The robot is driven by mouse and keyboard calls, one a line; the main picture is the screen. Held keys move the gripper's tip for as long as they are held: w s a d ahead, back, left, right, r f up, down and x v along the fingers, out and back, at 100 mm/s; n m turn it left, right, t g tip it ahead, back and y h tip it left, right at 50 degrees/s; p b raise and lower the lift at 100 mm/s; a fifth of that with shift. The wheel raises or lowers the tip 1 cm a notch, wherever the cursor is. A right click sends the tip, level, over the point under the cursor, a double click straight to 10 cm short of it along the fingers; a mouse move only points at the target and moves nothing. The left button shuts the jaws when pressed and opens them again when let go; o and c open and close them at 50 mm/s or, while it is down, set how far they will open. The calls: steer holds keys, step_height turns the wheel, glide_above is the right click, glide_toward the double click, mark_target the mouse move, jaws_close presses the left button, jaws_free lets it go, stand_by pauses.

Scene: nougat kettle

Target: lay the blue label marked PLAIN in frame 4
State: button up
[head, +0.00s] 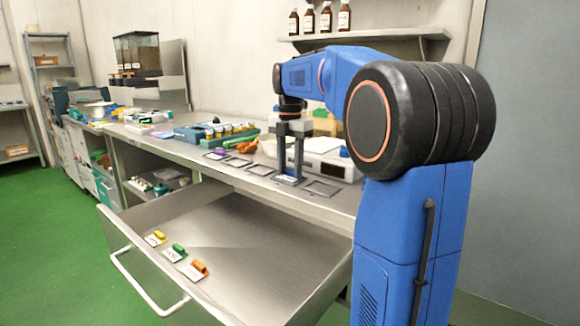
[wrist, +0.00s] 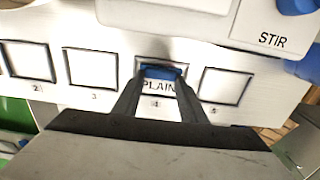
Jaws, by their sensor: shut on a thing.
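My gripper (head: 290,179) is over the front of the bench, pointing down. It is shut on the blue grip of a white label marked PLAIN (wrist: 158,86). In the wrist view the label lies within the outline of frame 4 (wrist: 139,69), the number 4 showing just below it. The fingers cover part of the label and frame, and I cannot tell whether the label touches the bench. Frame 3 (wrist: 91,67) on the left and frame 5 (wrist: 225,86) on the right are empty.
Frame 2 (wrist: 27,61) is empty. An open drawer (head: 235,270) below the bench holds yellow (head: 157,237), green (head: 176,252) and orange (head: 196,269) labels. A white device (head: 325,160) stands close behind the frames. Orange and green items (head: 240,146) lie further left.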

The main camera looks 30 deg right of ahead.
stand_by(0.3)
steer(key=o, duration=1.7)
steer(key=shift+c, duration=0.2)
step_height(320, 180, up, 7)
stand_by(1.0)
